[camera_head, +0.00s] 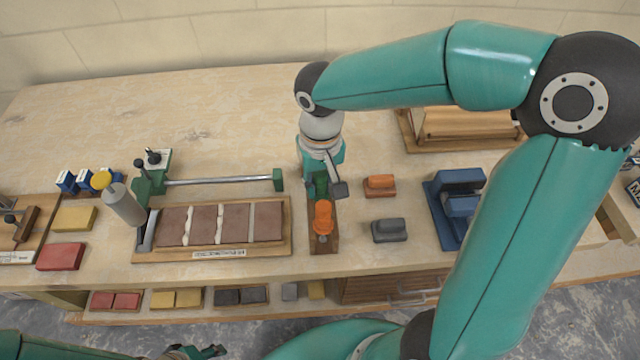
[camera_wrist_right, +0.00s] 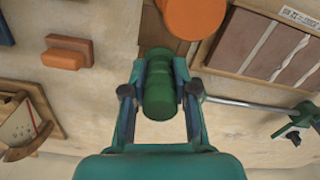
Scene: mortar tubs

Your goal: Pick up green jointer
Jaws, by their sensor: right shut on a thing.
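The green jointer (camera_head: 320,184) is at the back end of a small wooden rack (camera_head: 324,243), behind an orange-handled tool. In the right wrist view its ribbed green handle (camera_wrist_right: 159,92) lies between my fingertips. My right gripper (camera_wrist_right: 160,95) is shut on this handle, one finger on each side. In the head view my right gripper (camera_head: 322,176) comes down from behind and partly hides the jointer. I cannot tell whether the jointer is clear of the rack. A part of my left gripper (camera_head: 195,352) shows at the bottom edge, with its fingers mostly cut off.
The orange-handled tool (camera_head: 323,218) stands close in front of the jointer. An orange block (camera_head: 379,185) and a grey block (camera_head: 389,230) lie to the right. A brick tray (camera_head: 270,250) with a metal rod behind it lies to the left.

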